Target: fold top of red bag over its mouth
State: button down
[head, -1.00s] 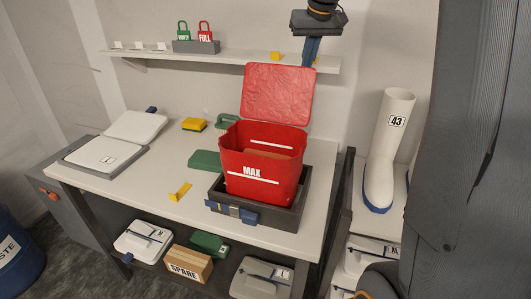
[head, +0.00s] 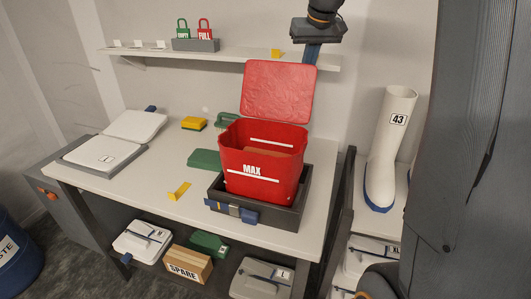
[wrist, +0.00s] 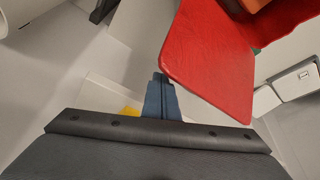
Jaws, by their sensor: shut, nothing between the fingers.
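The red bag (head: 240,168), marked MAX with a white line, stands upright in a dark tray (head: 285,215) on the bench. Its mouth is open and brownish contents show inside. Its red top flap (head: 278,92) stands up at the back, leaning away from the mouth. My gripper (head: 311,58) is shut and empty, pointing down behind and above the flap's upper right corner. In the wrist view the blue fingers (wrist: 161,95) are together beside the edge of the flap (wrist: 210,60), with no clear contact.
A wall shelf (head: 150,53) holds green and red padlocks (head: 204,29) and a yellow item (head: 277,53) near my gripper. A green block (head: 205,159) and yellow pieces lie left of the tray. A white boot (head: 388,150) stands at right.

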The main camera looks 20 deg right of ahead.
jog(key=shift+f, duration=0.7)
jog(key=s+a+p, duration=0.3)
jog(key=s+a, duration=0.7)
jog(key=s, duration=0.5)
jog(key=shift+s+a, duration=0.2)
jog(key=shift+s, duration=0.05)
dwell(0.5)
jog(key=shift+r, duration=0.1)
notch_tip(320, 180, up, 7)
jog(key=p, duration=0.6)
dwell(0.6)
